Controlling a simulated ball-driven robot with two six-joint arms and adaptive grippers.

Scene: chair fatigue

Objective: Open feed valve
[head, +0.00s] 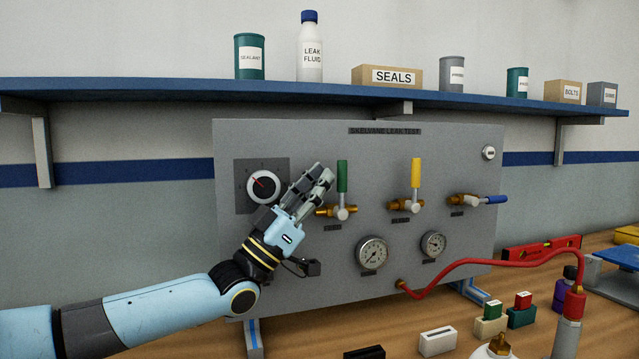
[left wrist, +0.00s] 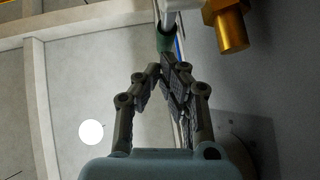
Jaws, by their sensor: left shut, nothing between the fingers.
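Three valves are on the grey test panel (head: 290,290). The left valve has a green handle (head: 342,176) standing upright on a brass body. The middle valve has an upright yellow handle (head: 416,172). The right valve has a blue handle (head: 496,199) lying level to the right. The small labels under them are too blurred to read, so I cannot tell which is marked feed. My left gripper (head: 326,174) is shut and empty, just left of the green handle. In the left wrist view the green handle (left wrist: 165,36) lies just beyond the fingertips (left wrist: 166,68); I cannot tell whether they touch.
A dial (head: 264,186) is left of my gripper and two gauges (head: 372,252) sit below the valves. A red hose (head: 480,262) runs from the panel to the right. Small blocks and fittings stand on the bench (head: 390,330). A blue shelf (head: 300,90) with containers hangs above.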

